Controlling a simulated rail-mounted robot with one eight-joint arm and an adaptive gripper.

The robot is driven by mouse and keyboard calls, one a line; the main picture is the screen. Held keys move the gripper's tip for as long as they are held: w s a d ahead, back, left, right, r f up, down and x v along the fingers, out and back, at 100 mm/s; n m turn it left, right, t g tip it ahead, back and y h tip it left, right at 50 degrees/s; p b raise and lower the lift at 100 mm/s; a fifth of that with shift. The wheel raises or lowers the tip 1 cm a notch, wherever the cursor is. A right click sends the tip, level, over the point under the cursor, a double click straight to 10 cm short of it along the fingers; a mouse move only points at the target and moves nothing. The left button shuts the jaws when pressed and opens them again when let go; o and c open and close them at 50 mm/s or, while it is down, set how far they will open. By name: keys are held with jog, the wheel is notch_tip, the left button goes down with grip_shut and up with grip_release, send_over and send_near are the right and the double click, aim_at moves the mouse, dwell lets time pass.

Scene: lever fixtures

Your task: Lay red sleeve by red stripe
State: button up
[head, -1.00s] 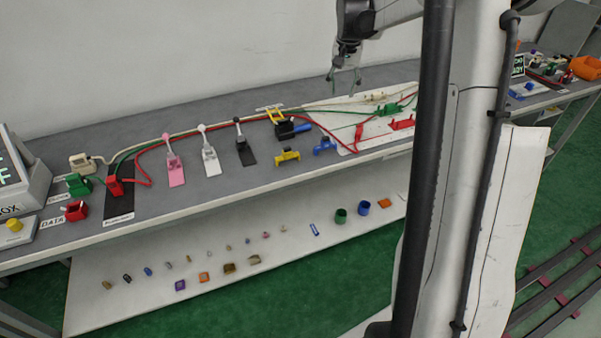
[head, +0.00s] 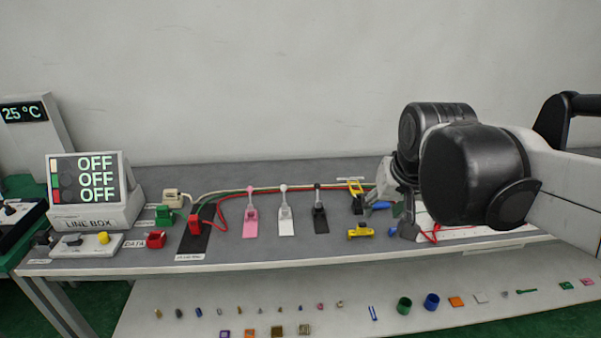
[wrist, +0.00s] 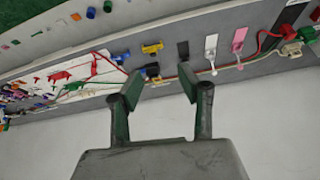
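My gripper (wrist: 160,84) is open and empty in the wrist view, its two dark green-padded fingers well apart above the bench. A red cable (head: 222,212) runs from a red connector (head: 194,222) on a black strip along the bench. In the wrist view, red pieces (wrist: 58,77) lie on the white board (wrist: 100,72), left of my fingers, near a green piece. They are small, and I cannot tell which is the red sleeve or the red stripe.
A yellow piece (head: 360,231) lies near the front edge. The line box (head: 95,190) reads OFF three times. A lower shelf (head: 350,328) holds several small parts.

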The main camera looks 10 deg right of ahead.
jog(key=s+a+f+n+t, duration=0.1)
jog(key=s+a+f, duration=0.3)
jog(key=s, duration=0.5)
jog(key=shift+a+f+n+t+y, duration=0.3)
jog(key=shift+a+n, duration=0.3)
jog(key=shift+a, duration=0.15)
jog(key=shift+d, duration=0.1)
